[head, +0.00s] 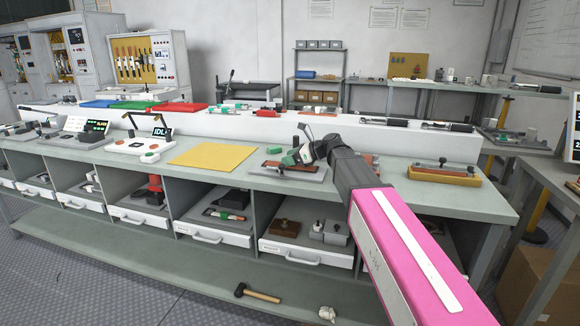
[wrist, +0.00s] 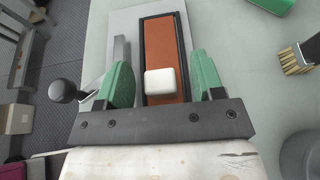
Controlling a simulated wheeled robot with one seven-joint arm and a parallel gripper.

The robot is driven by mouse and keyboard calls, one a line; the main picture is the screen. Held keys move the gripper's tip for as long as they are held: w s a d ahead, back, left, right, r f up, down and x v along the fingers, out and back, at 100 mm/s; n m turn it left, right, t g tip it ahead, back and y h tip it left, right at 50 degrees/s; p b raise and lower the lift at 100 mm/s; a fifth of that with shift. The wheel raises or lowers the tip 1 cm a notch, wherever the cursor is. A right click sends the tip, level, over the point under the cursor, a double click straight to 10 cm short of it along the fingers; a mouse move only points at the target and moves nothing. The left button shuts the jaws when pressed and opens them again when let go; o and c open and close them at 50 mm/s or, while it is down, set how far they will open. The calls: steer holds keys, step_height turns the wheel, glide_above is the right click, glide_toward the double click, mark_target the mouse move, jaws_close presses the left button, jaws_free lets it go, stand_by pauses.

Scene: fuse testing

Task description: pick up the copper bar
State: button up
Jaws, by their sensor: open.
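A flat orange-brown bar (wrist: 166,38), copper in colour, lies in a black-edged holder on a grey plate (wrist: 123,20). A white rounded block (wrist: 160,82) shows over its near part in the wrist view. My gripper (wrist: 160,66) is open, with one green finger on each side of the bar and gaps to both sides. Nothing is held between the fingers. In the head view my gripper (head: 301,154) is low over the workbench at the plate (head: 310,175). There the arm and gripper partly hide the bar, and its height above the bar is unclear.
A black ball-ended lever (wrist: 64,91) stands left of the gripper. A brush (wrist: 297,60) and a green object (wrist: 272,4) are to the right. On the workbench (head: 470,205), a yellow mat (head: 213,155) lies left and a yellow-based fixture (head: 443,178) sits right.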

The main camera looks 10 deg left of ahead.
jaws_close()
